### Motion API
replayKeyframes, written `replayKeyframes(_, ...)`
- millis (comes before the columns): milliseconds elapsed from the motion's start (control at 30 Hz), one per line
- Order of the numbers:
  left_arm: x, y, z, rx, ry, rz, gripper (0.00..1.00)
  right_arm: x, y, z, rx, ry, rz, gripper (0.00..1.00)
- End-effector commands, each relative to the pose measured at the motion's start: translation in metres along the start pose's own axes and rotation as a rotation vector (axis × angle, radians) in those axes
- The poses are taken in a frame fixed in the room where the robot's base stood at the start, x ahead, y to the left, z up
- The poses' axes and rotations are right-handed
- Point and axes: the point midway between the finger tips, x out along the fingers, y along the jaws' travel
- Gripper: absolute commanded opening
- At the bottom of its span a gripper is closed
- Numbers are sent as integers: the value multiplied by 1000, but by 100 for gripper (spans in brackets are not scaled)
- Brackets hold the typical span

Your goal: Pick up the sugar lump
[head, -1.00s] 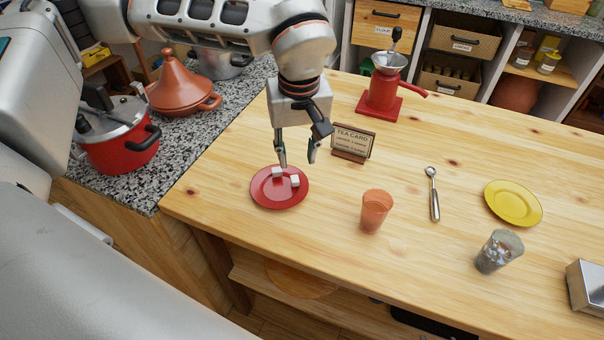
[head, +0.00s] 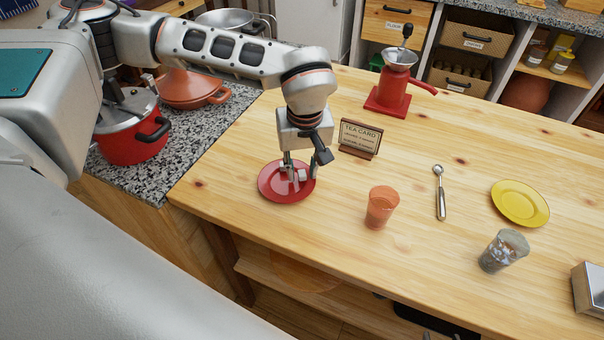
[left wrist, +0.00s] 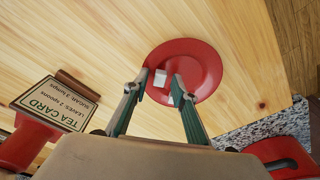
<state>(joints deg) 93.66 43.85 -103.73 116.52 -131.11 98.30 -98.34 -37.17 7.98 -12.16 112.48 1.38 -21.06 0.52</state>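Two white sugar lumps lie on the red plate (head: 270,190), which also shows in the left wrist view (left wrist: 207,52). My left gripper (head: 298,172) is low over the plate, pointing down, with its fingers apart. In the left wrist view, one sugar lump (left wrist: 160,78) shows between the open fingertips of my left gripper (left wrist: 160,77), with a gap on both sides. The other lump (left wrist: 171,100) is partly hidden behind the finger on the right. In the head view the fingers partly cover the lumps. My right gripper is not in view.
A tea card (head: 360,138) stands just right of my left gripper. An orange cup (head: 381,208), a spoon (head: 440,192), a glass (head: 503,251) and a yellow plate (head: 520,203) stand farther right. A red grinder (head: 393,85) is behind. The wood between them is clear.

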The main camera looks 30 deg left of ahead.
Motion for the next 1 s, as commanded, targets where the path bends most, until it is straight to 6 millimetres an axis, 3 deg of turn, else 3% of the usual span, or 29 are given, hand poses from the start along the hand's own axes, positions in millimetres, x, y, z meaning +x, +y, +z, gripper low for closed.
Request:
replayKeyframes(33, 0, 0, 0, 0, 0, 0, 15, 0, 0, 0, 0, -1, 0, 40)
replayKeyframes(100, 0, 0, 0, 0, 0, 0, 5, 0, 0, 1, 0, -1, 0, 40)
replayKeyframes(633, -10, 1, -2, 0, 0, 2, 5, 0, 0, 2, -1, -3, -1, 40)
replayKeyframes(867, -46, 1, -8, -1, 4, 5, 5, 0, 0, 2, -1, -3, -1, 40)
replayKeyframes(1000, -84, 1, -14, -1, 6, 6, 5, 0, 0, 1, -1, -2, -1, 40)
